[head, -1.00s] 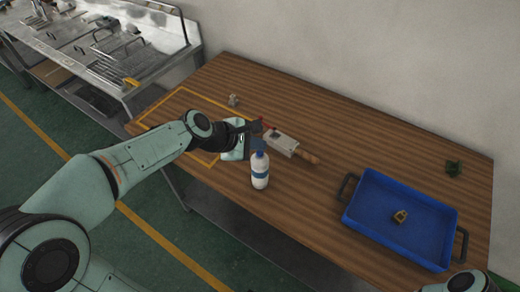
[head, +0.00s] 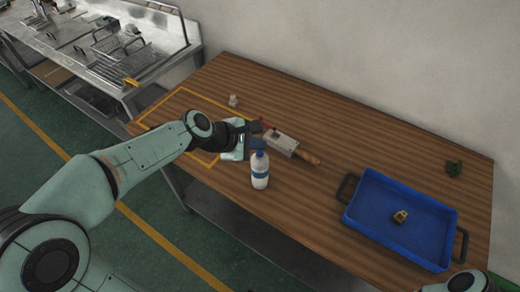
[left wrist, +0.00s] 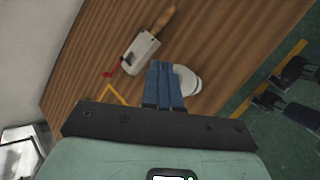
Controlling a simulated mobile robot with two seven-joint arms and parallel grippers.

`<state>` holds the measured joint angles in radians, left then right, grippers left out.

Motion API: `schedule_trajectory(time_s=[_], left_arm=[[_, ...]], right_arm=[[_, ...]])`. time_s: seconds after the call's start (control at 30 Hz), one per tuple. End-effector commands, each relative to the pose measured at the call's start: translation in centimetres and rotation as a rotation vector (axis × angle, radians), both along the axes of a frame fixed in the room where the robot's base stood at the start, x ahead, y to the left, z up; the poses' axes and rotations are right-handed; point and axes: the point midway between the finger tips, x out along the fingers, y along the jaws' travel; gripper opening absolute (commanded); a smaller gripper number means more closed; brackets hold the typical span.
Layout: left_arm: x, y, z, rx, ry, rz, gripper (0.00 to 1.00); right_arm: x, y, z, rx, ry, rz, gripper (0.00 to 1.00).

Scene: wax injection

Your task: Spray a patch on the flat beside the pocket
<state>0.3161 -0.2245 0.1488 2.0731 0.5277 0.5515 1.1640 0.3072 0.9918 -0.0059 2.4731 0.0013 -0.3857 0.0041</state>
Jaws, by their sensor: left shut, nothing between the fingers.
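A pale metal block (head: 283,144) with a dark recess in its top and a wooden handle (head: 310,158) lies on the table. A small red part (head: 265,121) is at its far-left end. The block also shows in the left wrist view (left wrist: 141,53). A white bottle (head: 260,178) with a blue cap and blue band stands upright, nearer than the block. In the left wrist view the bottle (left wrist: 190,80) is partly behind my fingers. My left gripper (left wrist: 161,68) is shut and empty, above the table beside the block. My right gripper is out of view.
A blue tray (head: 361,231) with dark handles holds a small brass piece (head: 400,216) at the right. A small grey item (head: 233,100) stands by the yellow outline. A dark green item (head: 453,168) lies at the far right. The table behind the block is clear.

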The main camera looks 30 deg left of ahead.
Motion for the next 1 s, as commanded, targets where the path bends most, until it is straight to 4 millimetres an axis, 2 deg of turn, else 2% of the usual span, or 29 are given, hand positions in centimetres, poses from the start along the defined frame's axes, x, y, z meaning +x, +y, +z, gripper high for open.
schedule_trajectory(time_s=[1.0], left_arm=[[0.0,0.0,-1.0,0.0,0.001,-0.001,0.0]], right_arm=[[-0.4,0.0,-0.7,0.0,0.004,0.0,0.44]])
